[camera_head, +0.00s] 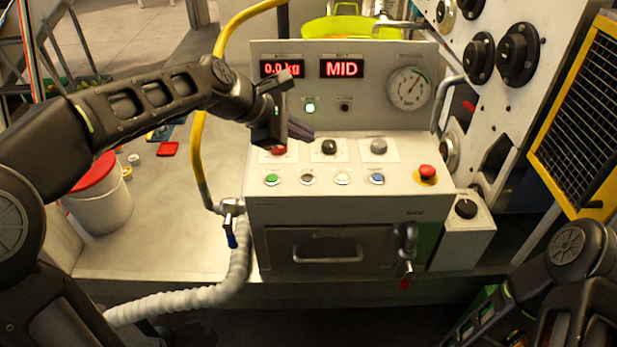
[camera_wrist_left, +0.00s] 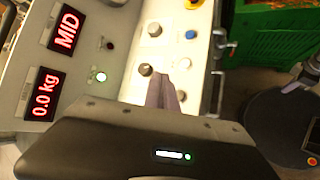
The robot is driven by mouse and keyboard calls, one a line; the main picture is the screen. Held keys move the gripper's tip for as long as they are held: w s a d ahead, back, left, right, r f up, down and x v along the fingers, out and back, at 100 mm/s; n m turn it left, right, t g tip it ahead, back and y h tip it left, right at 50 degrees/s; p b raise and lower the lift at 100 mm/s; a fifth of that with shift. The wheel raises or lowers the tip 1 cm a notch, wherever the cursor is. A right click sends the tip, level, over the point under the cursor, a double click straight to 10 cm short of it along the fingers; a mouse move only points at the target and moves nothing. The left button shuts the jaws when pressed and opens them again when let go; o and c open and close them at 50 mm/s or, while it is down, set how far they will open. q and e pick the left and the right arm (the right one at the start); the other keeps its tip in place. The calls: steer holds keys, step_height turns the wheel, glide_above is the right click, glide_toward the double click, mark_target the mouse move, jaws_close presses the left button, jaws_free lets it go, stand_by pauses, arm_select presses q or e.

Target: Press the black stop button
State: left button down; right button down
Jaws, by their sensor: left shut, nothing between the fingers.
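The black stop button (camera_head: 307,180) is the second from the left in the front row of the grey control panel (camera_head: 350,209), between a green button (camera_head: 272,180) and a white button (camera_head: 342,180). My left gripper (camera_head: 305,131) is shut and empty. It appears above the knob row, behind the black button in the head view and apart from it. My right gripper is out of view.
A blue button (camera_head: 376,180) and a red mushroom button (camera_head: 426,173) are farther right. Red, black (camera_head: 329,147) and grey (camera_head: 379,147) knobs stand behind the row. Displays read 0.0 kg and MID (camera_head: 342,68). A yellow hose (camera_head: 197,150) rises left of the panel.

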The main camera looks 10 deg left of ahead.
arm_select(q)
steer(key=b, duration=0.6)
glide_above(303, 179)
step_height(303, 179, down, 7)
steer(key=shift+d+r, duration=0.1)
steer(key=shift+r, duration=0.1)
steer(key=shift+f+b, duration=0.35)
steer(key=shift+f, duration=0.6)
steer(key=shift+f, duration=0.1)
stand_by(0.7)
steer(key=shift+f, duration=0.3)
steer(key=shift+f+b, duration=0.35)
steer(key=shift+f, duration=0.05)
stand_by(0.5)
steer(key=shift+r, duration=0.1)
steer(key=shift+r+p, duration=0.75)
steer(key=shift+p, duration=0.1)
